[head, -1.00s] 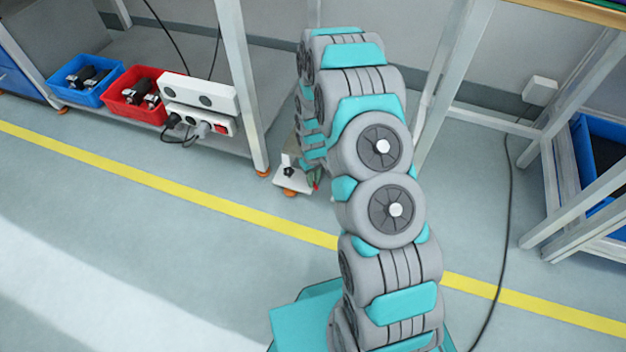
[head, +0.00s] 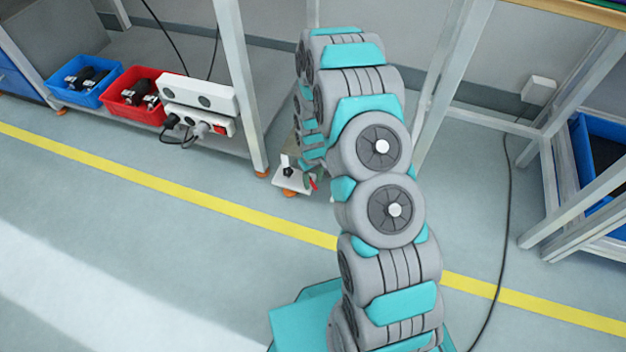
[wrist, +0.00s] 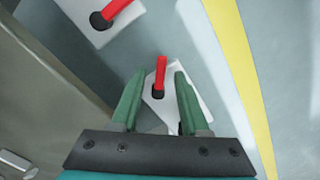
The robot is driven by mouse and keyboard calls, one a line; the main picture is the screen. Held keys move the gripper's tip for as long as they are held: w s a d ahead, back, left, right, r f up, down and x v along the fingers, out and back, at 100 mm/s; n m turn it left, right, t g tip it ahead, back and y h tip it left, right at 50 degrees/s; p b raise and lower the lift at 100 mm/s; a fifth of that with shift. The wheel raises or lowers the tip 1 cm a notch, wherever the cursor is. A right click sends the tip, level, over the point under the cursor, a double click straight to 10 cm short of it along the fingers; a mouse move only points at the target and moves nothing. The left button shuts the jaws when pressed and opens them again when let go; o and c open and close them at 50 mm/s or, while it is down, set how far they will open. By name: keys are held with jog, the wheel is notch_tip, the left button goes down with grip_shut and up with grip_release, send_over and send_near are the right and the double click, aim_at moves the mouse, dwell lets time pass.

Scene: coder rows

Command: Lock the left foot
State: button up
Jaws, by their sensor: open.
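In the wrist view, a white foot plate with a red lever (wrist: 161,72) over a dark round hole lies ahead of my gripper (wrist: 160,76). My gripper is open, its two green fingers on either side of the lever with gaps to it. A second white foot plate with a red lever (wrist: 116,9) is at the upper left, outside the fingers. In the head view, a white foot plate (head: 291,182) with a black knob and an orange base stands on the floor near my arm's end. A red lever end (head: 313,184) shows beside it. My arm mostly hides the gripper there.
A bench leg (head: 243,90) stands just left of my arm's end. A white power strip (head: 200,95), a red bin (head: 135,98) and a blue bin (head: 82,80) sit on the low shelf. The floor in front, with a yellow line (head: 210,202), is clear.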

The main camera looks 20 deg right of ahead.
aim_at(313, 184)
jog(key=shift+r, duration=3.85)
